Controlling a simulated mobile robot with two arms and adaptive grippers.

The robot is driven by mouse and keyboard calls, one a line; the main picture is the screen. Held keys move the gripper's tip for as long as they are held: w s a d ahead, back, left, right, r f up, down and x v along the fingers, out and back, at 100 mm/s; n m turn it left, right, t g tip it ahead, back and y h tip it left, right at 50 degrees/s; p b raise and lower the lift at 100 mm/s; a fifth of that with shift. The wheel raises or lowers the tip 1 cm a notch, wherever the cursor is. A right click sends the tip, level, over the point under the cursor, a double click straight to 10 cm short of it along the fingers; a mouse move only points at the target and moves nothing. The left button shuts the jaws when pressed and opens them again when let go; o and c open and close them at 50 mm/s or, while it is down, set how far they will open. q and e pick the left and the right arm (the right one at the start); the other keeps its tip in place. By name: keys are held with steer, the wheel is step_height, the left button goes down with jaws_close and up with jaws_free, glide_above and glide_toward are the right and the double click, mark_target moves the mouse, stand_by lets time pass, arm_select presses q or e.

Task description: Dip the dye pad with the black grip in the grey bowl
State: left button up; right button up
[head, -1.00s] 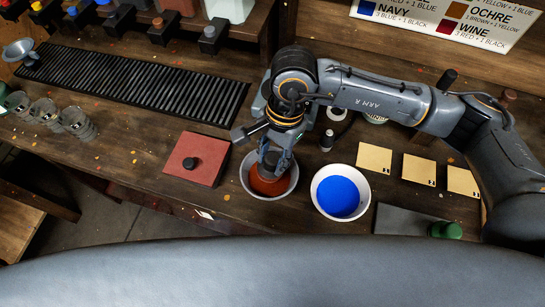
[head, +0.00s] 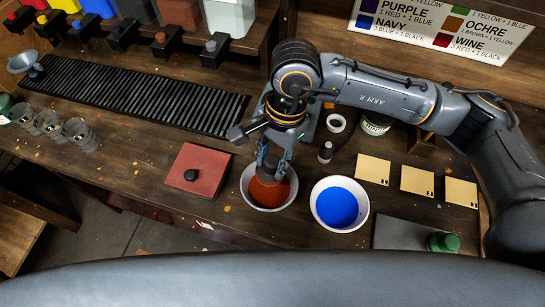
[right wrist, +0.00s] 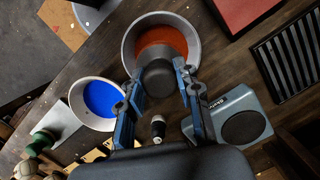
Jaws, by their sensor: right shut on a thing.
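The grey bowl (head: 247,196), with rust-red dye inside, stands near the table's front edge; it also shows in the right wrist view (right wrist: 128,45). My right gripper (head: 272,164) is over it, shut on a dark round dye pad (right wrist: 160,76). The pad's dark body (head: 270,176) hangs within the bowl's outline, over the dye. Its grip is mostly hidden by the fingers, and I cannot tell whether its underside touches the dye. My left gripper is not in view.
A white bowl (head: 317,215) of blue dye stands close on the right. A red block (head: 203,160) with a black knob lies left. Green-topped thing (head: 442,242), numbered tan cards (head: 374,169), a small bottle (head: 326,153), glasses (head: 76,133) and a black ribbed mat (head: 145,95) are around.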

steer(key=shift+r+p, duration=0.4)
steer(key=shift+r, duration=1.65)
steer(key=shift+d, duration=0.1)
